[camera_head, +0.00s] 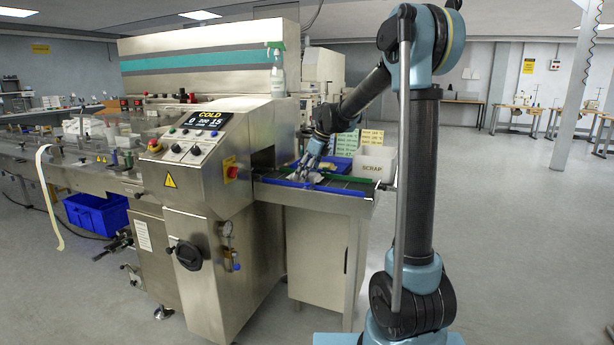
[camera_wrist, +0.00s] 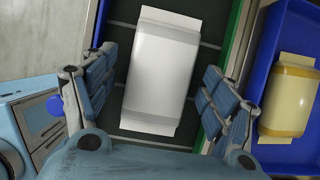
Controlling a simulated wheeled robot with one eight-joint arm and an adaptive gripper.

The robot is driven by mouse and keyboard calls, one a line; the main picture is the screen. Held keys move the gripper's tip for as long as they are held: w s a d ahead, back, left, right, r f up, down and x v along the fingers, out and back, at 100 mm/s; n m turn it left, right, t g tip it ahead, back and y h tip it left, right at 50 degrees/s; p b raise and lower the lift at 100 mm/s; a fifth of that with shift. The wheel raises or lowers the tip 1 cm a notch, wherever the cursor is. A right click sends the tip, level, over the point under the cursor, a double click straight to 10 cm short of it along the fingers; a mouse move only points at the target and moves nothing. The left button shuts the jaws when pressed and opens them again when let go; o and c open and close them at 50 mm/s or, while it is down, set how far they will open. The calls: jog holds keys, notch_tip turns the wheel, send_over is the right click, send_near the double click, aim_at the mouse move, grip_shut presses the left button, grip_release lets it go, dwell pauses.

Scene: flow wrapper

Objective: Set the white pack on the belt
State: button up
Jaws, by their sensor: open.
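The white pack (camera_wrist: 163,72) lies flat on the dark belt (camera_wrist: 208,60) in the wrist view, slightly tilted to the belt's length. My gripper (camera_wrist: 157,100) is open, with one finger on each side of the pack and a gap between each finger and the pack. In the head view my gripper (camera_head: 307,170) is low over the belt (camera_head: 345,184) at the machine's outlet. The pack is small and partly hidden by the gripper there.
A blue tray (camera_wrist: 262,42) with a yellowish pack (camera_wrist: 287,101) stands beside the belt. A white scrap bin (camera_head: 374,164) and sign cards (camera_head: 347,143) stand behind the belt. The steel wrapper (camera_head: 192,190) is close on the left. Blue and green rails edge the belt.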

jog(key=v, duration=1.2)
jog(key=shift+a, duration=0.1)
jog(key=s+d+f+n+h, duration=0.1)
jog(key=s+d+f+n, duration=0.25)
jog(key=s, duration=0.35)
jog(key=s+d+f+n, duration=0.2)
jog(key=s+d+n, duration=0.2)
jog(key=s, duration=0.3)
jog(key=s+d+f+n+h, duration=0.1)
jog(key=s+d+f+n, duration=0.1)
jog(key=s+d+n, duration=0.3)
jog(key=s+d+f+n+h, duration=0.1)
jog(key=s+d+f+n, duration=0.2)
jog(key=s+f+n, duration=0.2)
jog(key=s+d+f+n+h, duration=0.1)
jog(key=s+d+f+n, duration=0.3)
jog(key=s+f, duration=0.8)
jog(key=s, duration=0.3)
jog(key=shift+n+t, duration=0.3)
jog(key=shift+n, duration=0.05)
